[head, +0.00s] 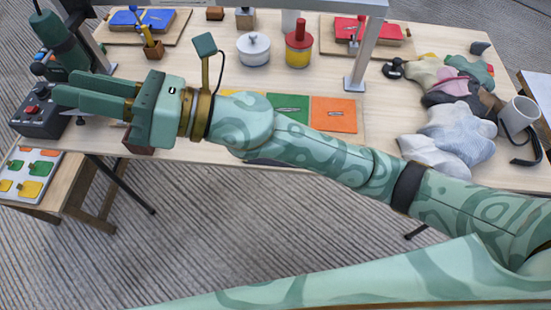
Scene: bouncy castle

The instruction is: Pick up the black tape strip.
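A black curved strip (536,148), which looks like the black tape strip, lies at the right edge of the table beside a white mug (519,115). My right gripper (68,86) is at the far left of the head view, with its arm crossing the picture from the right. Its two green fingers point left and stand apart, with nothing visible held between them. It is far from the black strip, across the table. My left gripper is not in view.
Crumpled cloths (455,130) lie left of the mug. A grey metal post (366,55) stands on the table. A white lidded pot (253,48) and a red and yellow container (299,45) stand at the back. A dark control box (38,116) is near my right fingers.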

